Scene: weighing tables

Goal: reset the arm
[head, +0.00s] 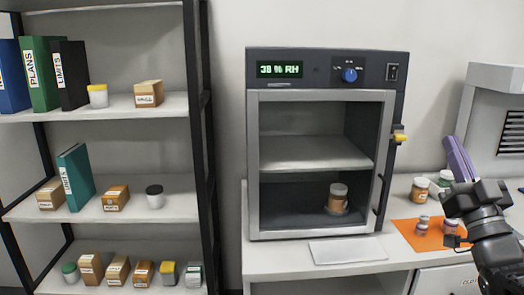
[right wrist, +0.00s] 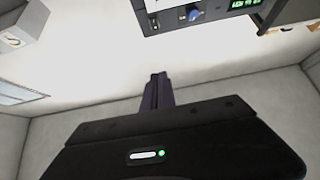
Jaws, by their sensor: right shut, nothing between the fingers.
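My right gripper (head: 452,142) is at the right side of the head view, raised over the counter with its purple fingers pointing up. The fingers are together and hold nothing. In the right wrist view the closed fingers (right wrist: 158,76) point toward the bare wall and ceiling area. My left gripper is in neither view.
A humidity cabinet (head: 320,55) reading 38 % RH stands on the counter, with a jar (head: 337,196) inside. An orange mat (head: 408,229) with small vials lies below my right gripper, with jars (head: 420,190) behind. Shelves (head: 120,205) with boxes and binders stand left.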

